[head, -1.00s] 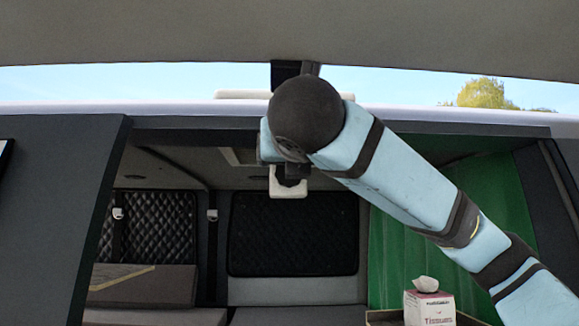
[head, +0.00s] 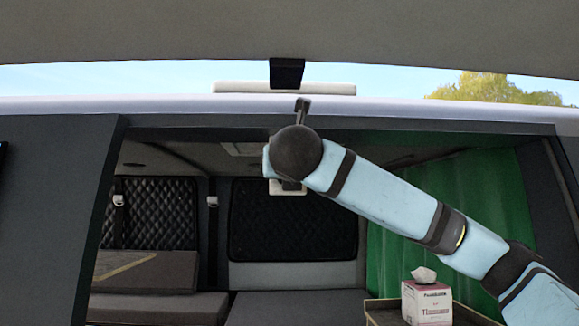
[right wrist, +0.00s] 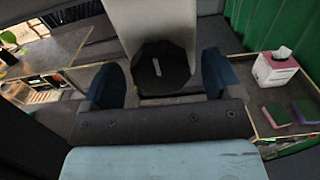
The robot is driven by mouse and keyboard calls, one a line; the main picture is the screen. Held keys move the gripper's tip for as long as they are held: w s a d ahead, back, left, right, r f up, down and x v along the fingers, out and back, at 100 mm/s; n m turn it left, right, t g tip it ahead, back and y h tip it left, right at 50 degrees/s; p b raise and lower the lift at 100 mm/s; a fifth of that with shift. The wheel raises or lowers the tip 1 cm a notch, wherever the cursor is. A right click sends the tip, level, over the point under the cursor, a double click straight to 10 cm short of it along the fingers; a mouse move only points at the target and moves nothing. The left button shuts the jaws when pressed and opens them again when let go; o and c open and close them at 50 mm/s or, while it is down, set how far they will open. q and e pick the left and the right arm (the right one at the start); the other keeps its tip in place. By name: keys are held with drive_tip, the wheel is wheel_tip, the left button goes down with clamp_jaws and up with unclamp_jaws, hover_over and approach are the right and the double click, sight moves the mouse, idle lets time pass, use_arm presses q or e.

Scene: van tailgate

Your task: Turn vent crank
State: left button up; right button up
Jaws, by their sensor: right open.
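In the right wrist view a dark, many-sided knob with a pale slot mark (right wrist: 158,66), which looks like the vent crank, sits against a white panel (right wrist: 135,20). My right gripper (right wrist: 162,75) is open, with its blue fingers on either side of the knob. A gap shows between each finger and the knob, and I cannot tell the depth between them. In the head view a white piece with a dark middle (head: 289,191) shows below my right wrist and is mostly hidden by it. The right fingers are hidden there. My left gripper is not in view.
A tissue box (head: 427,302) stands on a tray at the right, with sponges (right wrist: 276,114) beside it in the right wrist view. A green curtain (head: 480,200) hangs at the right. The van's upper opening edge (head: 400,124) and tailgate (head: 420,35) lie above the arm.

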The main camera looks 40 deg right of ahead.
drive_tip(key=shift+c, duration=0.2)
drive_tip(key=c, duration=0.7)
drive_tip(key=shift+c, duration=0.7)
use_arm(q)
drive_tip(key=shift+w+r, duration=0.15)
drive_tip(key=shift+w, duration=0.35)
